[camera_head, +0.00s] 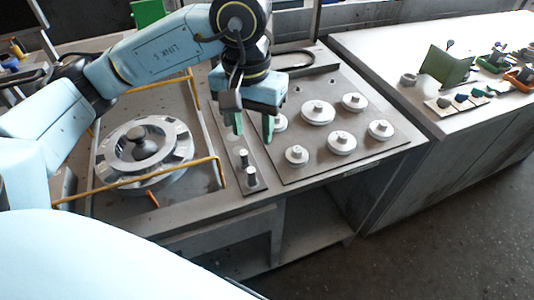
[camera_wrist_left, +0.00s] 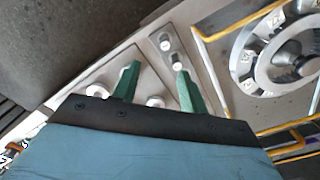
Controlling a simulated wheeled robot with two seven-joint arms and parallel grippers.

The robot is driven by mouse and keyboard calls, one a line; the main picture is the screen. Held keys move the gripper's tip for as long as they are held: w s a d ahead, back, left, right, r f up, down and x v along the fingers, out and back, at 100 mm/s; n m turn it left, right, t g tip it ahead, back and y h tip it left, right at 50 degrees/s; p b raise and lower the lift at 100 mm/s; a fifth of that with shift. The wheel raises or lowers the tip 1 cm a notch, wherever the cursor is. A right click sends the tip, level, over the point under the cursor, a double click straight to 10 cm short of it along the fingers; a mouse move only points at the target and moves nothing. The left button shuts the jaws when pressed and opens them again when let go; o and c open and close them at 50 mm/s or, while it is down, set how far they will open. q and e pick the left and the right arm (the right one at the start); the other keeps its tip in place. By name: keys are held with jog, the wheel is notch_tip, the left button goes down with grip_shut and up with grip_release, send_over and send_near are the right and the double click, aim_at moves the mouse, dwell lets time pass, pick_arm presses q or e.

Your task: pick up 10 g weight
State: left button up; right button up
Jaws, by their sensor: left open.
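Two small upright metal weights stand on a narrow grey strip, a farther one (camera_head: 244,157) and a nearer one (camera_head: 251,175). I cannot read their markings, so I cannot tell which is the 10 g weight. They also show in the left wrist view, one (camera_wrist_left: 165,42) farther out and one (camera_wrist_left: 177,62) close to a fingertip. My left gripper (camera_head: 253,133) points down with its green fingers apart and nothing visible between them. It is above the strip and the weight plate's edge, just behind the small weights. My right gripper is not in view.
Several round knobbed weights, such as one large disc (camera_head: 318,113), stand on the grey plate (camera_head: 345,165) to the right. A yellow rail (camera_head: 130,180) and a round blower housing (camera_head: 148,150) lie left. A second bench (camera_head: 410,50) holds small parts.

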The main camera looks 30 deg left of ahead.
pick_arm(q)
send_over(251, 170)
notch_tip(251, 170, down, 7)
jog(key=shift+r, duration=0.2)
jog(key=shift+f, duration=1.6)
notch_tip(251, 170, down, 2)
jog(key=shift+f, duration=0.55)
grip_shut()
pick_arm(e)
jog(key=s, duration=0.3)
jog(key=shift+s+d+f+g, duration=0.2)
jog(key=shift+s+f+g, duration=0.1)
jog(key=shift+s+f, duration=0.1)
